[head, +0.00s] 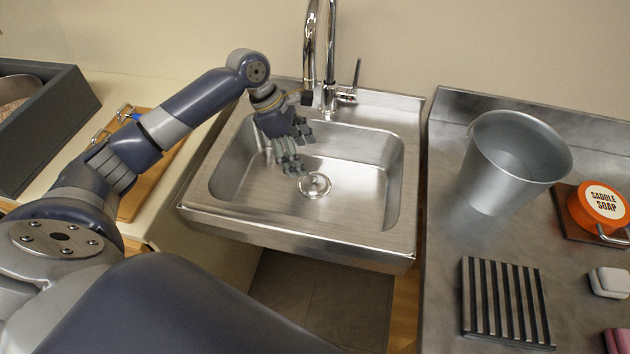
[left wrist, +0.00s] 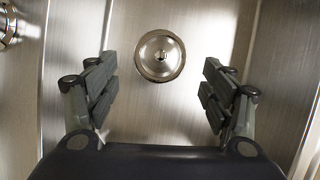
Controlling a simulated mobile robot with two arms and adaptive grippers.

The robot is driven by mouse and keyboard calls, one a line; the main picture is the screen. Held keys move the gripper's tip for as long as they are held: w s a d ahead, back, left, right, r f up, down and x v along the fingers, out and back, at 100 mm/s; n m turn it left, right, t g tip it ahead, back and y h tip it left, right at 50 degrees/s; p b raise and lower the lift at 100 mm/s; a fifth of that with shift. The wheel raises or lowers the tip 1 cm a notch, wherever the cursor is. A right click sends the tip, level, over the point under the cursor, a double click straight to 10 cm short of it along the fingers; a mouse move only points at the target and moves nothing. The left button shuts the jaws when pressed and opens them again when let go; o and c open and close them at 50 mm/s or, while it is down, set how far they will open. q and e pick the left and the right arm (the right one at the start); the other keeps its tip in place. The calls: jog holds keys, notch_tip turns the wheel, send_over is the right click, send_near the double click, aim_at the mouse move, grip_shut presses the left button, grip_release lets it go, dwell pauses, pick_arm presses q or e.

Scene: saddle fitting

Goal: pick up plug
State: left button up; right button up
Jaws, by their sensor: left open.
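The plug (head: 314,185) is a round shiny metal disc on the floor of the steel sink (head: 240,205). In the left wrist view the plug (left wrist: 160,56) shows a small knob at its middle and lies beyond the fingertips, centred between them. My left gripper (head: 290,168) is open and empty inside the basin, just behind and left of the plug in the head view. In the left wrist view its two fingers (left wrist: 158,85) are spread wide apart. The plug is not touched by the fingers as far as I can see. My right gripper is not in view.
A chrome faucet (head: 330,75) stands behind the basin. On the right metal counter are a grey bucket (head: 510,165), a saddle soap tin (head: 602,203), a slatted rack (head: 507,302) and small blocks. A dark box (head: 45,125) and a wooden board (head: 135,200) lie left.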

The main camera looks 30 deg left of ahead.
aim_at(314, 178)
pick_arm(q)
jog(key=x, duration=0.3)
jog(key=shift+f, duration=0.1)
jog(key=shift+x, duration=2.65)
jog(key=shift+s+a, duration=0.1)
jog(key=shift+s, duration=0.05)
jog(key=c, duration=1.1)
